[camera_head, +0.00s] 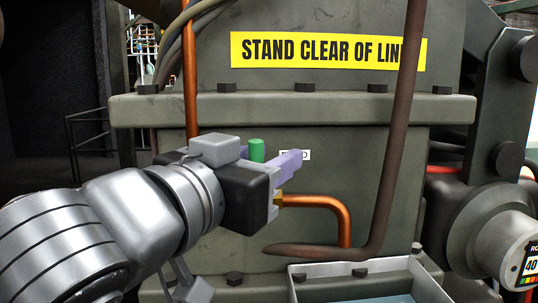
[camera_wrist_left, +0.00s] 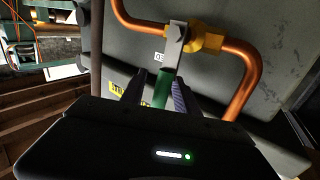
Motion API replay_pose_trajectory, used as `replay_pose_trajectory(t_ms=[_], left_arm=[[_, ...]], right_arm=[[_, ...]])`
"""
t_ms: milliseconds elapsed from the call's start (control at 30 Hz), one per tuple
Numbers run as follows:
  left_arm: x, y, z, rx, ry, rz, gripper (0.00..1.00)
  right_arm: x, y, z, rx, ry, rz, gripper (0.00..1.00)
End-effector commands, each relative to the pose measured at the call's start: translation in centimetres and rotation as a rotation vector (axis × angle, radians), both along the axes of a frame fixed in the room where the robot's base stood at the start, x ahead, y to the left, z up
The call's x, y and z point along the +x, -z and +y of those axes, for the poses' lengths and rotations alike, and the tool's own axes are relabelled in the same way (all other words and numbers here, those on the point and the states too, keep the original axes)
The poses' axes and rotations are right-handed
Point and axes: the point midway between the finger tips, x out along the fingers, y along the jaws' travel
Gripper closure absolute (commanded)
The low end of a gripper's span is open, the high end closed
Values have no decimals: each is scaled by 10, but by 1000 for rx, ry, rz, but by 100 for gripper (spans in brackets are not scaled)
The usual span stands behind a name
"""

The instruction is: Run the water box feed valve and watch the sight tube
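My left gripper (camera_head: 290,175) is at the front of the grey-green machine housing, by the feed valve. The valve has a brass body (camera_wrist_left: 207,40), a flat metal lever (camera_wrist_left: 176,45) and a green handle grip (camera_wrist_left: 161,88). In the left wrist view the green grip lies between my two fingers (camera_wrist_left: 160,90), with a small gap showing on its left side. In the head view the green grip (camera_head: 257,150) stands up behind my gripper. A pale box (camera_head: 436,280) with a bluish inside sits below. I cannot make out a sight tube. My right gripper is out of view.
A copper pipe (camera_head: 325,201) bends down from the valve. A brown pipe (camera_head: 404,120) runs in front of the housing and hooks left at the bottom. A yellow sign (camera_head: 315,50) is above.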

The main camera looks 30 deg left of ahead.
Motion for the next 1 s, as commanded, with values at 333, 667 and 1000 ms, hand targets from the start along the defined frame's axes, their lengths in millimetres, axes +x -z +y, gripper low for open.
replay_pose_trajectory(t_ms=[333, 667, 1000], left_arm=[[0, 0, 0, 0, 0, -1, 91], [0, 0, 0, 0, 0, -1, 100], [-1, 0, 0, 0, 0, -1, 100]], right_arm=[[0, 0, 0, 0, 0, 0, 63], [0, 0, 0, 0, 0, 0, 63], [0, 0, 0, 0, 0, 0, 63]])
